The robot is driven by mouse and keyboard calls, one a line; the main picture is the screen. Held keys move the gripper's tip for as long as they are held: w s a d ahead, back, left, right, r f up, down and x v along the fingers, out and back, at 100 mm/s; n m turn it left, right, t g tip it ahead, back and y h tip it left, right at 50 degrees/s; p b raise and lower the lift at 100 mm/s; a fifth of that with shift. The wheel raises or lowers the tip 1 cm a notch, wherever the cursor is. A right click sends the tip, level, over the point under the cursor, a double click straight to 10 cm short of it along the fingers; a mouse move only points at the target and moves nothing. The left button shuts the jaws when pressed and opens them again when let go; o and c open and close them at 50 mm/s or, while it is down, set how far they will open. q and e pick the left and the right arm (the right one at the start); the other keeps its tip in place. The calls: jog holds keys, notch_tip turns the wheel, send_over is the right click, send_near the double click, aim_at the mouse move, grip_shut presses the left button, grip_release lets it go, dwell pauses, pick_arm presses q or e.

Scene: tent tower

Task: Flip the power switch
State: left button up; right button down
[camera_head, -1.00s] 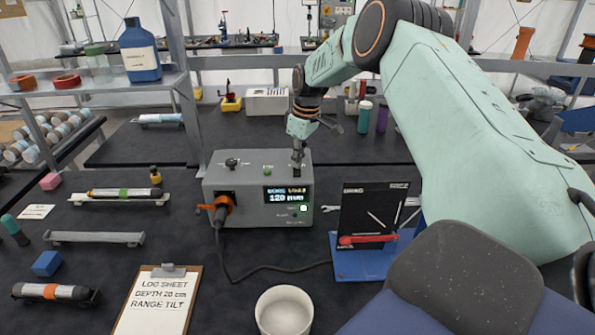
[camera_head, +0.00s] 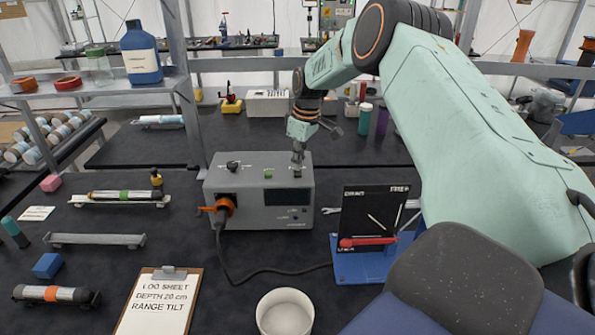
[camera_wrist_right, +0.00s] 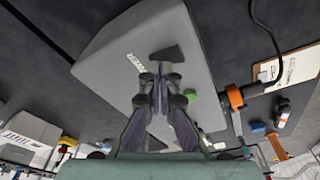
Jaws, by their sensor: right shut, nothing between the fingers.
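A grey instrument box (camera_head: 258,217) stands on the dark bench in the head view. Its front display (camera_head: 289,197) is dark. My right gripper (camera_head: 298,172) points down at the right part of the box top, its fingers shut and empty. In the right wrist view, the shut fingertips (camera_wrist_right: 160,75) are right by a dark power switch (camera_wrist_right: 172,54) on the grey box (camera_wrist_right: 118,40), beside lettering that ends in "WER". The fingers partly cover the switch, and I cannot tell whether they touch it. My left gripper is not in view.
An orange plug (camera_head: 222,211) with a black cable is in the box front. A black panel on a blue stand (camera_head: 365,262) stands to the right. A clipboard (camera_head: 158,300) and a white bowl (camera_head: 284,312) lie in front.

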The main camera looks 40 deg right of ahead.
aim_at(298, 172)
notch_tip(298, 172, up, 2)
jog(key=shift+s+r+p, duration=0.1)
jog(key=shift+r+p, duration=0.1)
jog(key=shift+p, duration=0.6)
jog(key=shift+r+p, duration=0.7)
jog(key=shift+r, duration=0.05)
notch_tip(298, 172, up, 2)
jog(key=shift+r+p, duration=0.1)
jog(key=shift+p, duration=0.3)
